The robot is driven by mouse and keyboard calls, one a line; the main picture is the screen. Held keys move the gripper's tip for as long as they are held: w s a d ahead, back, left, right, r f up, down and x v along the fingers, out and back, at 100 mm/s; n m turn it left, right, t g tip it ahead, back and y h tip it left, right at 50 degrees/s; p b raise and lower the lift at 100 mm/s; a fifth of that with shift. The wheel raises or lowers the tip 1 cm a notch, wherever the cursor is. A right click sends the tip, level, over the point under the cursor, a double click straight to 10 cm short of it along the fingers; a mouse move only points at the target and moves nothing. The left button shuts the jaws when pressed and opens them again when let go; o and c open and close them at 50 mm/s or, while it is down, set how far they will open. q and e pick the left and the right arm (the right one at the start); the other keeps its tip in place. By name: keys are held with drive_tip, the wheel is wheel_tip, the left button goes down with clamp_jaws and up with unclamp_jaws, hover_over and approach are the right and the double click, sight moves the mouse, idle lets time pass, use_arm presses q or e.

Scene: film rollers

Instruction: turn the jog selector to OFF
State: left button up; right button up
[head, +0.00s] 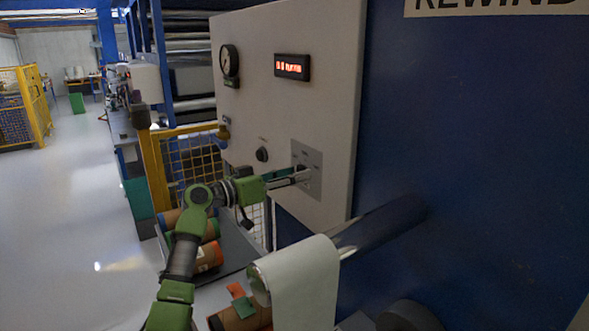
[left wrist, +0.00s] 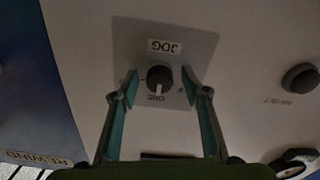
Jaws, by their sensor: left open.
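The jog selector (left wrist: 160,78) is a dark round knob on a grey plate (left wrist: 207,50), with an upside-down JOG label (left wrist: 161,46) in the left wrist view. Small lettering around the knob is too blurred to read surely, and I cannot tell where the knob points. My left gripper (left wrist: 159,82) is open, one teal finger on each side of the knob. I cannot tell whether the fingers touch it. In the head view the left gripper (head: 302,174) reaches the grey plate (head: 314,186) and hides the knob. My right gripper is not in view.
Another black knob (head: 262,154) sits left of the plate on the pale panel (head: 290,105). A gauge (head: 229,61) and a red display (head: 292,67) are above. A white film roll (head: 305,285) sticks out below. A yellow mesh fence (head: 152,170) stands left.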

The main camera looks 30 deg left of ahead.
use_arm(q)
drive_tip(key=shift+w+d, duration=0.1)
drive_tip(key=shift+w, duration=0.1)
drive_tip(key=c, duration=1.1)
